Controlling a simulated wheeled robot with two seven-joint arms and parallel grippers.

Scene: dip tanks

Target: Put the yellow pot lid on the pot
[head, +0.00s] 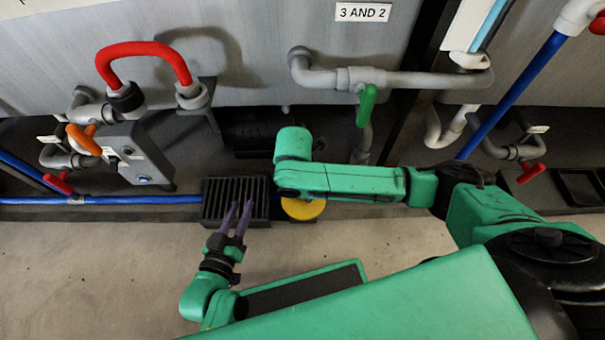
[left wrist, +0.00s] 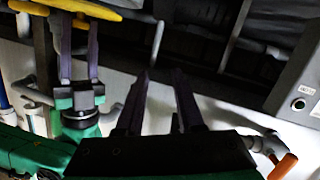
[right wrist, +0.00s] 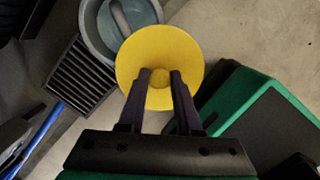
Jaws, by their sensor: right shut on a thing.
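The yellow pot lid (right wrist: 150,48) is a flat round disc with a centre knob. My right gripper (right wrist: 161,73) is shut on that knob. The grey pot (right wrist: 90,42) is open at the top, with a pale rod-like thing inside; the lid overlaps its edge in this view, and I cannot tell whether they touch. In the head view the lid (head: 303,208) shows beneath my right arm, which hides the right gripper and the pot. My left gripper (head: 241,203) is open and empty, left of the lid; its parted fingers show in the left wrist view (left wrist: 162,75).
A black slatted rack (head: 212,202) lies beside the lid, just beyond my left gripper. Behind stand pipes, a red curved pipe (head: 143,50), a green-handled valve (head: 366,103) and a grey wall. A blue pipe (head: 120,200) runs along the left. The floor in front is clear.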

